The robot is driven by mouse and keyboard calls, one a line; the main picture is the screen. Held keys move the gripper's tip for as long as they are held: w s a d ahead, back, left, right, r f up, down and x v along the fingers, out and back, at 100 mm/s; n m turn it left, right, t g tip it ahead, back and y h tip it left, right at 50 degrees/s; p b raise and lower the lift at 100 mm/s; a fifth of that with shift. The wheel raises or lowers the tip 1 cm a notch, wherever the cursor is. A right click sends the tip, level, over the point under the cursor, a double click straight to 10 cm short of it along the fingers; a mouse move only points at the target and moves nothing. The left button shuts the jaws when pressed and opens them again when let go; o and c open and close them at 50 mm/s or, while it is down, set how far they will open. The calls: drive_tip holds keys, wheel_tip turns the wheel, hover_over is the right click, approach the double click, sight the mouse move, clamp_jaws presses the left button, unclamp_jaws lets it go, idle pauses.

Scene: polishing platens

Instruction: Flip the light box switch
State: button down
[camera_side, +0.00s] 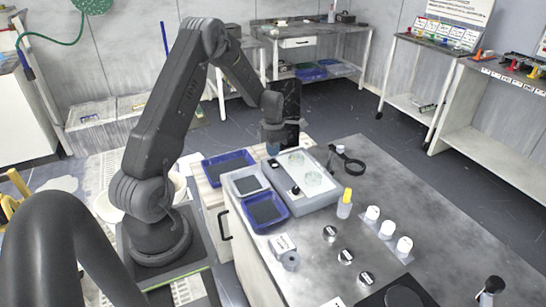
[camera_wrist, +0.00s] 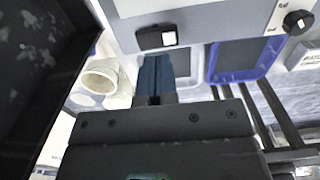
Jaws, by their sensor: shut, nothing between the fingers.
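The light box (camera_side: 312,197) is a pale grey box with two round greenish discs on its top panel. It stands on the bench top, and its grey face also shows in the wrist view (camera_wrist: 225,22). The light box switch (camera_wrist: 157,37) is a small black rocker with a white patch, at the upper middle of the wrist view. My gripper (camera_wrist: 156,62) has blue fingertips pressed together, with nothing between them. The tips appear just below the switch in that picture; whether they touch it I cannot tell. In the side view my gripper (camera_side: 273,149) is at the far left corner of the box.
Blue trays (camera_side: 265,211) lie left of the light box. A black ring stand (camera_side: 348,163) is behind it. A yellow-capped bottle (camera_side: 345,204), several white-topped jars (camera_side: 388,228) and dark knobs (camera_side: 346,256) stand to the right.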

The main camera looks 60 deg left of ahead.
sight(273, 164)
wheel_tip(273, 164, up, 11)
drive_tip(key=shift+f, duration=0.2)
drive_tip(key=shift+r, duration=0.1)
